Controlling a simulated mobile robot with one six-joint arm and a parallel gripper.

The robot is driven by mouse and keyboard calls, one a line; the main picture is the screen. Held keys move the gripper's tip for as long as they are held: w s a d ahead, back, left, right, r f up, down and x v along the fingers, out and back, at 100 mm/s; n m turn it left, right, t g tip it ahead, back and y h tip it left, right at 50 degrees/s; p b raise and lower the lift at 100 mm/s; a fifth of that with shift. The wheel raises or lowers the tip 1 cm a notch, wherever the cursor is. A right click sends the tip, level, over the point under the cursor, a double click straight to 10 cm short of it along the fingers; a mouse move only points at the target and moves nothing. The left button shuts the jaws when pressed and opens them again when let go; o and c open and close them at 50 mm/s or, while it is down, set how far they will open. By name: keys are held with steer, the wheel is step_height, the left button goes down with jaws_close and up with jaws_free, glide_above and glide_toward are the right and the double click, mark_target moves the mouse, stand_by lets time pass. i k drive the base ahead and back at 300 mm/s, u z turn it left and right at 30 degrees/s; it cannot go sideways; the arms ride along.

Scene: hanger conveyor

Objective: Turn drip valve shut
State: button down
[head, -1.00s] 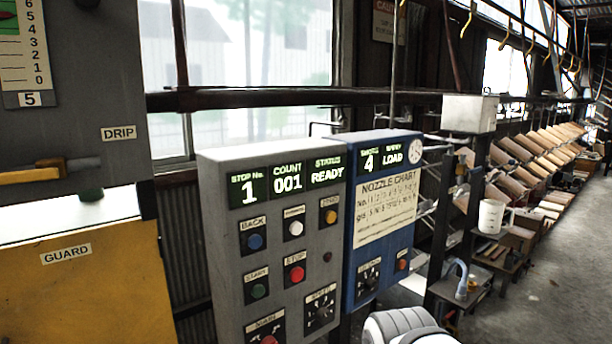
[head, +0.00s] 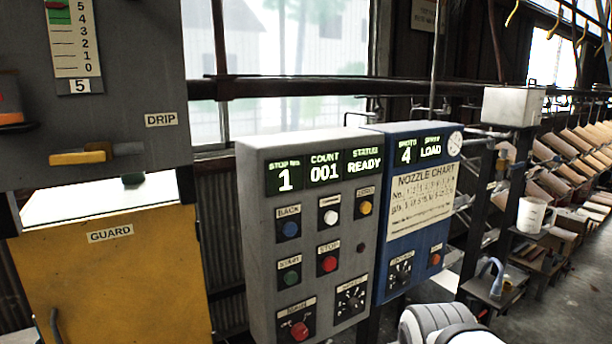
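The drip valve's yellow lever (head: 78,158) is at the left of the head view, on a dark grey panel. It lies roughly horizontal, its yellow handle to the left of a dark stub. A label reading DRIP (head: 161,120) is above and right of it. A white part of my own arm shows at the bottom edge, right of centre. My gripper is not visible, so its state is hidden.
A yellow GUARD door (head: 110,270) is below the valve. A grey control box (head: 258,240) with buttons and a blue nozzle box (head: 400,250) stand in the middle. A white mug (head: 531,215) and sloped boards (head: 560,155) are at the right. Open floor lies at the far right.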

mark_target(79, 158)
steer(key=u, duration=1.55)
